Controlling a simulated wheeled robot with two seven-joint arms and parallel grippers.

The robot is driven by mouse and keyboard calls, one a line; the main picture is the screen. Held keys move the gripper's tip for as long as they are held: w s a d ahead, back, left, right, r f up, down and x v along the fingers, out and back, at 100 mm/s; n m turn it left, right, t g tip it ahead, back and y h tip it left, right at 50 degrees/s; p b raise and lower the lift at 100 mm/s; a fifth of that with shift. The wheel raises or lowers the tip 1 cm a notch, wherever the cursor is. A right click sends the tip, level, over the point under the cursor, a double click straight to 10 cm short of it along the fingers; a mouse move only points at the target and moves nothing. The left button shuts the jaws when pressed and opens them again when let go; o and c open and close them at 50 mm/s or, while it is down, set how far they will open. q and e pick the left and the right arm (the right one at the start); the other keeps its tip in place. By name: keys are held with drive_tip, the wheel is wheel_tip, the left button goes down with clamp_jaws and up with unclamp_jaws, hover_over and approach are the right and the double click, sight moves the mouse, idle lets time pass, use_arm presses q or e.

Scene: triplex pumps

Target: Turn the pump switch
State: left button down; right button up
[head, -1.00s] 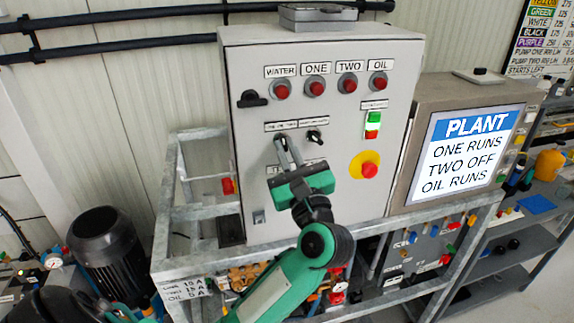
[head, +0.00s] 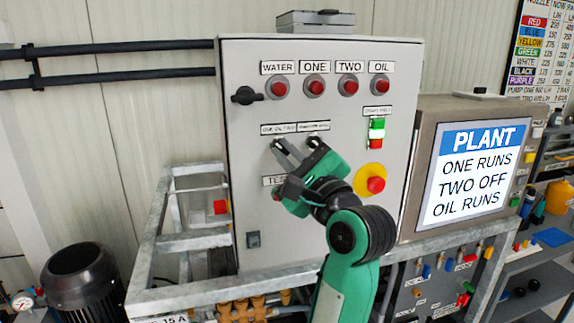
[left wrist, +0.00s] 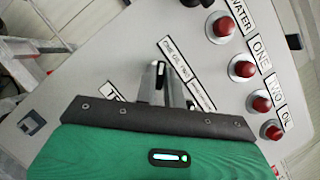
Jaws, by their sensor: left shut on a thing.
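The pump switch is a small knob under the label "ONE OIL TWO" (head: 279,128) on the grey control panel (head: 330,220). My left gripper (head: 281,147) is shut on the knob, and its fingers and body hide most of it. In the left wrist view the two fingers (left wrist: 160,75) are close together at the panel below the same label, and the knob's pointing direction cannot be told. A second black switch (head: 313,142) sits just right of the fingers, close above the green gripper body. My right gripper is not in view.
A red emergency button (head: 376,185) on a yellow disc is close right of the gripper. Red lamps (head: 316,88) line the panel top, and a black handle (head: 243,96) is at left. The plant screen (head: 474,168) reads one runs, two off, oil runs.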

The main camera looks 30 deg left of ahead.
use_arm(q)
drive_tip(key=c, duration=1.5)
unclamp_jaws()
